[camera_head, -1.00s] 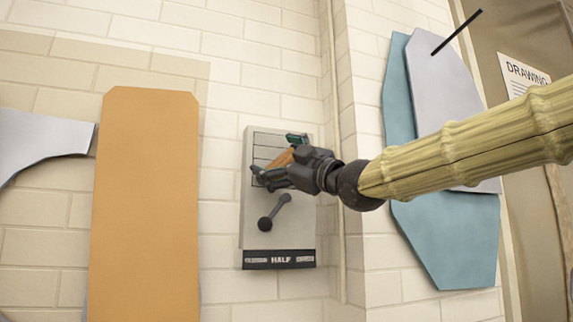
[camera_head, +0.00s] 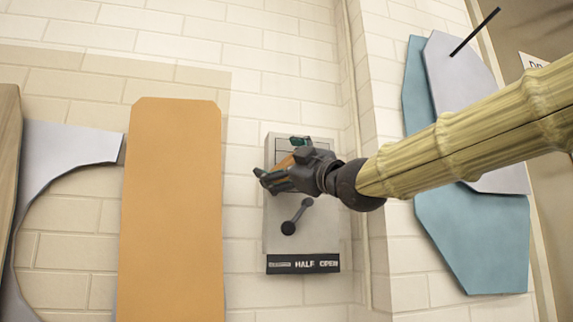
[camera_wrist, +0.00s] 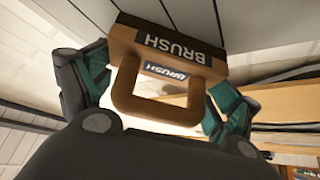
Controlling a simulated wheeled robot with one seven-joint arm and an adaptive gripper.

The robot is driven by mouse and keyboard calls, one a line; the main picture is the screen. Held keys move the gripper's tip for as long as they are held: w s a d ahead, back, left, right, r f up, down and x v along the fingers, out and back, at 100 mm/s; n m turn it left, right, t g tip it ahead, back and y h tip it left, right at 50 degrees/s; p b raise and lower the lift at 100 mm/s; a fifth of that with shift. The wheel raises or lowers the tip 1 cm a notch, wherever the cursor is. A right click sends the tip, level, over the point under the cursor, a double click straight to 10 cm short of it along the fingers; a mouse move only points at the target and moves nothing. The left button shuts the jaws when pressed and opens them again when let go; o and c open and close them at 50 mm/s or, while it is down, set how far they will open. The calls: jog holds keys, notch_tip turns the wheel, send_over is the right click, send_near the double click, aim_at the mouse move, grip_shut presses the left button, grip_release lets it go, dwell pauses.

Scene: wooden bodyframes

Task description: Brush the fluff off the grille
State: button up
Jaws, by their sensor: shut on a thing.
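My gripper (camera_head: 284,166) is shut on the brush (camera_wrist: 168,47), a brown block with a loop handle and "BRUSH" labels. In the wrist view the fingers stand on either side of the handle. In the head view the brush is mostly hidden behind the gripper, in front of the grille (camera_head: 289,142). The grille is the dark-lined upper part of a grey wall panel. I cannot tell whether the brush touches it. No fluff can be made out; the gripper covers much of the grille.
Below the grille the panel has a dark lever (camera_head: 297,216) and a label strip (camera_head: 303,264) reading "HALF" and "OPEN". An orange board (camera_head: 172,200) stands to the left. Blue and grey boards (camera_head: 470,240) are on the right. A wall corner lies just right of the panel.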

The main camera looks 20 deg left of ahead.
jog(key=shift+f, duration=0.1)
jog(key=shift+s+d+b, duration=0.15)
jog(key=shift+s+b, duration=0.2)
jog(key=shift+s, duration=0.05)
jog(key=s+d+b, duration=0.1)
jog(key=s, duration=0.1)
jog(key=s+d+b, duration=0.1)
jog(key=s+d, duration=0.1)
dwell(0.4)
jog(key=shift+a, duration=0.1)
jog(key=shift+s+d+b, duration=0.45)
jog(key=shift+s+b, duration=0.1)
jog(key=shift+s, duration=0.1)
jog(key=shift+s+d+b, duration=0.45)
jog(key=shift+s+b, duration=0.05)
jog(key=shift+s, duration=0.1)
